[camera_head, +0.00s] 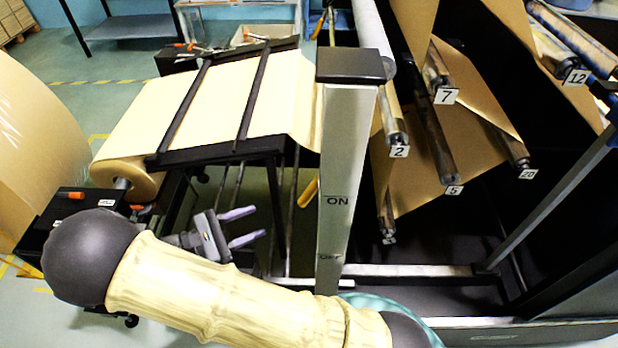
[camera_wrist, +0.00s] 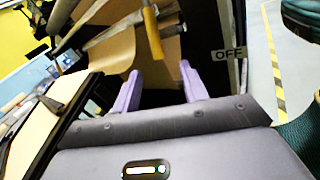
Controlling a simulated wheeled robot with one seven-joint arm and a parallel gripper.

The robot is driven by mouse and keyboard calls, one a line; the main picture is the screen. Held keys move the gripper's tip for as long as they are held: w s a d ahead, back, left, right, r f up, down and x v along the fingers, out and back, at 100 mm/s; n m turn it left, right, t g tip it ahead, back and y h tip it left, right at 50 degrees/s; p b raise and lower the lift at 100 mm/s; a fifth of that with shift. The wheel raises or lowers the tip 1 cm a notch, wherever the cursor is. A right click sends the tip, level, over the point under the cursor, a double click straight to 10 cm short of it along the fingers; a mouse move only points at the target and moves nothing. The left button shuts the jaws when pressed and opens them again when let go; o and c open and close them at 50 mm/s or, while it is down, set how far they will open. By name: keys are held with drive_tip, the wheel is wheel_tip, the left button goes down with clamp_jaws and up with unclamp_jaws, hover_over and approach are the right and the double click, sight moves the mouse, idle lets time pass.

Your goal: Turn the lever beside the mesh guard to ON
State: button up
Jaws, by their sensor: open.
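The lever shows as a yellow-orange handle (camera_head: 308,190) at the left edge of a grey post (camera_head: 340,180), partly hidden by it. The post carries an ON label (camera_head: 338,201) and, lower, a partly shadowed OFF label (camera_head: 330,257). My gripper (camera_head: 258,226) is open and empty, left of the post and a little lower left of the handle. In the wrist view the handle (camera_wrist: 153,35) slants down ahead of my gripper (camera_wrist: 160,72), above the gap between the purple fingers, with no clear contact. The OFF label (camera_wrist: 229,54) is to its right. I cannot make out the mesh guard.
A dark-framed table (camera_head: 215,152) with a pale paper web (camera_head: 240,95) stands behind my gripper. Numbered rollers (camera_head: 440,150) with brown paper fill the right side. A large paper roll (camera_head: 35,140) stands at the left. Some floor between the roll and table is clear.

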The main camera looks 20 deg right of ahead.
sight(303, 197)
drive_tip(key=p+x, duration=0.1)
drive_tip(key=x, duration=0.4)
drive_tip(key=p+x, duration=0.1)
drive_tip(key=x, duration=0.5)
drive_tip(key=p+x, duration=0.2)
drive_tip(key=x, duration=0.4)
drive_tip(key=shift+w+a+r, duration=0.1)
drive_tip(key=shift+w+r, duration=0.3)
clamp_jaws()
